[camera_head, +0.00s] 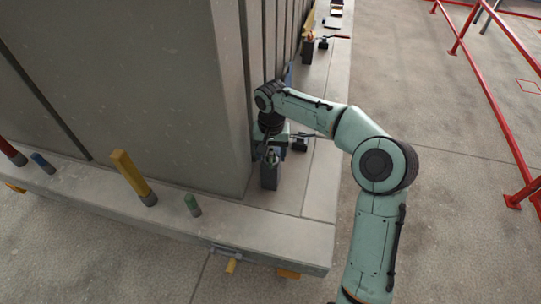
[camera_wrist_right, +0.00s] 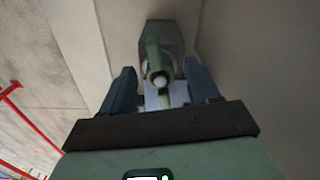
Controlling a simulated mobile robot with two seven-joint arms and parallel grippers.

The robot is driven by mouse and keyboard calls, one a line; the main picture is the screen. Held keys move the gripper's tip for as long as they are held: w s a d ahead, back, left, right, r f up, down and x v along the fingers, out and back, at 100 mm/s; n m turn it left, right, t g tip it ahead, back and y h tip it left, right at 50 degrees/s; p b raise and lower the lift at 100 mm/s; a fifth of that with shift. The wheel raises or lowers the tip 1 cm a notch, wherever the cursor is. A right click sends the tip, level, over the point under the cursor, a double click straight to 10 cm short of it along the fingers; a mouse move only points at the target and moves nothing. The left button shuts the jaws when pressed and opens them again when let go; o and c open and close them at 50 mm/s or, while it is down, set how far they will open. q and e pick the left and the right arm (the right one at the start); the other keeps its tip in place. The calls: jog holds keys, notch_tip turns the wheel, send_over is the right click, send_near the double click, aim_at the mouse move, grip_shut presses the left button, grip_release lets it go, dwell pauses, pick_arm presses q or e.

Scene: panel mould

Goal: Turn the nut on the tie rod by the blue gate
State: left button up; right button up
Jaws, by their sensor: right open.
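My right gripper (camera_head: 272,143) is at the corner of the grey mould, low over the ledge. It also shows in the right wrist view (camera_wrist_right: 161,80), its two dark blue fingers open, one on each side of a green nut (camera_wrist_right: 153,53). The round pale end of the tie rod (camera_wrist_right: 160,80) faces the camera in the middle of the nut. The fingers look apart from the nut, though their depth along the rod is hard to tell. A narrow strip of the blue gate (camera_head: 289,76) shows behind my right wrist. My left gripper is out of view.
A dark grey block (camera_head: 270,176) stands on the concrete ledge (camera_head: 290,228) below the gripper. A similar dark fitting (camera_head: 308,50) stands farther along. Yellow (camera_head: 128,172) and green (camera_head: 192,204) posts stand at left. Red railings (camera_head: 480,90) cross the open floor at right.

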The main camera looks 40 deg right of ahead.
grip_shut()
jog(key=m, duration=0.3)
jog(key=shift+m, duration=0.3)
jog(key=m, duration=0.3)
jog(key=shift+r, duration=0.1)
jog(key=shift+d, duration=0.1)
